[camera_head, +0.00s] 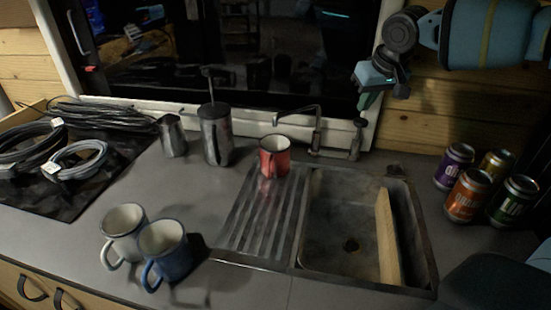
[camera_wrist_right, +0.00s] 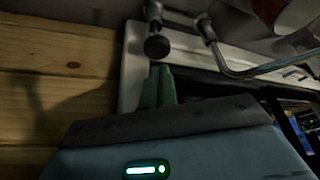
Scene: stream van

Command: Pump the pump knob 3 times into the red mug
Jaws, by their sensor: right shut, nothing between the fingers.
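The pump knob (camera_head: 359,122) tops a short post at the back edge of the sink, beside the metal spout (camera_head: 298,112). In the right wrist view the dark round knob (camera_wrist_right: 156,47) is just past my fingertips. My right gripper (camera_head: 366,100) is shut and empty, pointing down just above the knob; I cannot tell if it touches. The red mug (camera_head: 274,158) stands upright on the ribbed drainboard, near the spout's end. Part of it shows in the wrist view (camera_wrist_right: 290,12). My left gripper is not in view.
The sink (camera_head: 330,215) holds a wooden board (camera_head: 387,240). Several cans (camera_head: 468,195) stand to its right. A French press (camera_head: 215,138) and a metal jug (camera_head: 172,136) are left of the mug. White (camera_head: 124,232) and blue (camera_head: 165,250) mugs stand front left; cables (camera_head: 85,155) lie far left.

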